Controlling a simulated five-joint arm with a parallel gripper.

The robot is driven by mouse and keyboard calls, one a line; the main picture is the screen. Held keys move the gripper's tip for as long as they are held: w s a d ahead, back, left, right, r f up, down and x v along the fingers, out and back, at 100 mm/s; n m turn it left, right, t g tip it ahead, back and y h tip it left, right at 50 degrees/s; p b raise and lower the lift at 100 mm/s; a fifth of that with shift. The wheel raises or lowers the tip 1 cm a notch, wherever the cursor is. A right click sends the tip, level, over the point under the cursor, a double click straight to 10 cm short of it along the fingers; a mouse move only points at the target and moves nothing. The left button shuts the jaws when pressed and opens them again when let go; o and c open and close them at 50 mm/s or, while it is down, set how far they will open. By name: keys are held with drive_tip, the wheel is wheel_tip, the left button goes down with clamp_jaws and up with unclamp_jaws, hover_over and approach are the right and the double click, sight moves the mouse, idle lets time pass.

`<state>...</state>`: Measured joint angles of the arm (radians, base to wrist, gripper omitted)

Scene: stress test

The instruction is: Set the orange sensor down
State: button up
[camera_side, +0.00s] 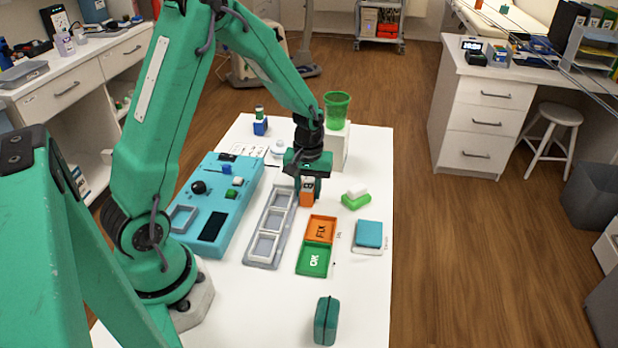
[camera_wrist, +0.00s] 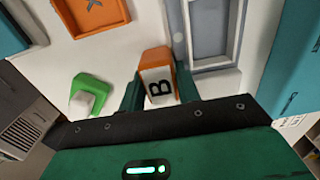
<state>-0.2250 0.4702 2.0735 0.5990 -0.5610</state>
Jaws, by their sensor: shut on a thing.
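The orange sensor (camera_side: 307,197) has a white label face. In the wrist view the sensor (camera_wrist: 155,58) shows a black letter B on it. My gripper (camera_side: 308,184) points down and is shut on the sensor, with a green finger on each side in the wrist view (camera_wrist: 158,92). The sensor is over the white table, just behind the orange tray (camera_side: 332,222) marked FIX and right of the grey rack (camera_side: 252,253). I cannot tell whether its underside touches the table. The green tray (camera_side: 303,270) marked OK adjoins the orange one in front.
A blue console (camera_side: 230,207) stands left of the rack. A green block with a white top (camera_side: 356,202) lies right of my gripper. A blue pad (camera_side: 369,234) and a green case (camera_side: 326,320) lie nearer. A green bin (camera_side: 337,110) stands on a white box behind.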

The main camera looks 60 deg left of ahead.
sight(308, 186)
drive_tip(key=shift+f, duration=0.6)
drive_tip(key=o, duration=0.7)
drive_tip(key=shift+s, duration=0.1)
drive_tip(key=shift+a, duration=0.1)
drive_tip(key=shift+r, duration=0.15)
wheel_tip(308, 186, up, 13)
drive_tip(key=shift+r, duration=0.1)
